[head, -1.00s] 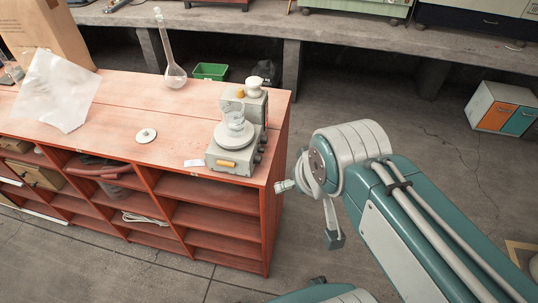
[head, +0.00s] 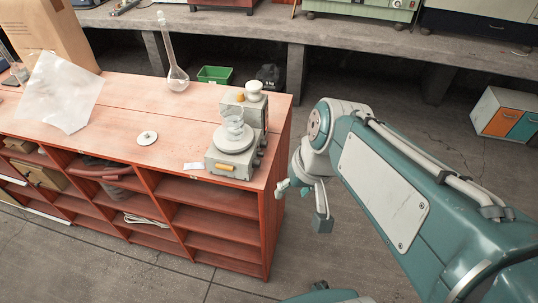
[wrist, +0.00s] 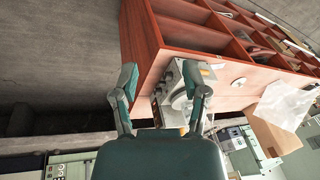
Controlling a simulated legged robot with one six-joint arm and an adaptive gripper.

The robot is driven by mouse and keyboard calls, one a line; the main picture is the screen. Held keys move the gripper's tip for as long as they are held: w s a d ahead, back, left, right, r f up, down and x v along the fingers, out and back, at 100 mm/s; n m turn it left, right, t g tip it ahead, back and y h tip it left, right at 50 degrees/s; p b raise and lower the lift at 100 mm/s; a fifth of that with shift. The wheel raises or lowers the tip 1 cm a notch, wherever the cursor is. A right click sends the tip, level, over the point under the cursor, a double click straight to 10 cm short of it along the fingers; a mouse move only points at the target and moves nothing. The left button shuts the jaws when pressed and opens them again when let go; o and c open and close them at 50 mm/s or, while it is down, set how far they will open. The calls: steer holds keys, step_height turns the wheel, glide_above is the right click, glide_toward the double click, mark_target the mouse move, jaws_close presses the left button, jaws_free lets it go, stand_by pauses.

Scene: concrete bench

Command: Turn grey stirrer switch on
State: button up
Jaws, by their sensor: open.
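A grey stirrer (head: 245,171) with a round white top plate stands at the right end of the wooden shelf unit. A glass beaker (head: 234,128) sits on its plate. A yellow switch-like piece (head: 225,167) is on its front face, and dark knobs (head: 261,152) are on its right side. Whether the switch is on cannot be told. My gripper (head: 302,203) is open and empty, right of the unit's end and apart from the stirrer. In the wrist view my gripper (wrist: 164,88) has its fingers spread, with the stirrer (wrist: 170,112) partly showing between and beyond them.
A second grey device (head: 231,99) with a white top stands just behind the stirrer. A long-necked flask (head: 177,78), a white disc (head: 147,138) and a clear sheet (head: 62,92) lie or stand on the wooden unit (head: 115,115).

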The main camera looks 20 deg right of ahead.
mark_target(268, 164)
steer(key=w+d+f+m+t+y, duration=0.3)
steer(key=w+d+f+m+y, duration=0.3)
steer(key=w+f, duration=0.25)
steer(key=w+d+f+m+t+y, duration=0.45)
steer(key=w+f+m+y, duration=0.2)
steer(key=w+y, duration=0.2)
steer(key=shift+n+g+h, duration=0.45)
steer(key=x, duration=1)
steer(key=shift+w+a, duration=0.25)
steer(key=shift+w, duration=0.05)
steer(key=shift+c, duration=0.3)
steer(key=shift+f, duration=0.1)
jaws_close()
